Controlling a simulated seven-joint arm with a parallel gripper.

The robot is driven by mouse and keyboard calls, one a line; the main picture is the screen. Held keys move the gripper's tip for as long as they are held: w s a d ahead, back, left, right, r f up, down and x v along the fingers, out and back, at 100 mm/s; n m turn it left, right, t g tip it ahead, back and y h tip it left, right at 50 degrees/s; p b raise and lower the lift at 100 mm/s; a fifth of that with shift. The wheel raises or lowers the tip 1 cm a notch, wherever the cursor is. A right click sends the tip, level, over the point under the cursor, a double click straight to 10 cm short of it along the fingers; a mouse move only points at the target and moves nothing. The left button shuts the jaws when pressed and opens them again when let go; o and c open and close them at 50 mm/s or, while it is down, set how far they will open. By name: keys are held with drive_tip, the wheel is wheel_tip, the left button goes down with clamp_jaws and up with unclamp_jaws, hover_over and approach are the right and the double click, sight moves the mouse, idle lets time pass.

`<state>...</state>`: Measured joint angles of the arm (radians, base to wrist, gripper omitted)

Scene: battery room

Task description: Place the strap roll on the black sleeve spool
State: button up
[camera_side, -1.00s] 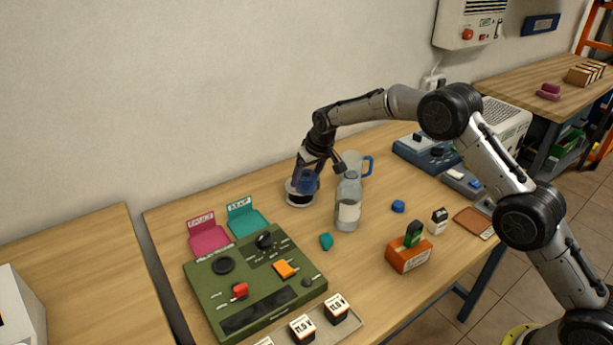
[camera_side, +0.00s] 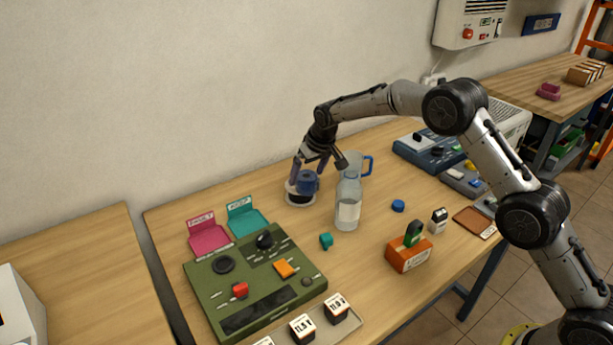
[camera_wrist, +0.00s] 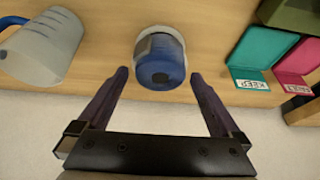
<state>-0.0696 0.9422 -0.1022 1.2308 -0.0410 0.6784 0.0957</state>
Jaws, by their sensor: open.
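The strap roll (camera_side: 307,182) is a blue ring at the far side of the table, beside the wall. It sits on or over the black sleeve spool (camera_side: 297,199), whose dark lower part and pale base show beneath it. In the wrist view the blue roll (camera_wrist: 176,62) surrounds a dark centre, with a pale edge at its left and top. My gripper (camera_wrist: 159,73) is open, its fingers apart on either side of the roll's near edge with visible gaps. In the side view my gripper (camera_side: 306,184) is at the roll. How fully the roll is seated cannot be told.
Teal (camera_side: 247,220) and pink (camera_side: 208,238) trays and a green panel (camera_side: 250,285) lie to the left. An orange box (camera_side: 408,255) stands front right.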

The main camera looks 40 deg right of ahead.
drive_tip(key=v, duration=1.1)
drive_tip(key=s+d+r, duration=0.1)
drive_tip(key=s+r, duration=0.5)
drive_tip(key=s, duration=0.5)
drive_tip(key=s+d+r, duration=0.2)
drive_tip(key=s+r, duration=0.5)
drive_tip(key=s, duration=0.3)
drive_tip(key=s+f, duration=0.2)
drive_tip(key=s, duration=1)
drive_tip(key=s+d+f+t, duration=0.1)
drive_tip(key=s+f, duration=0.2)
drive_tip(key=s, duration=0.9)
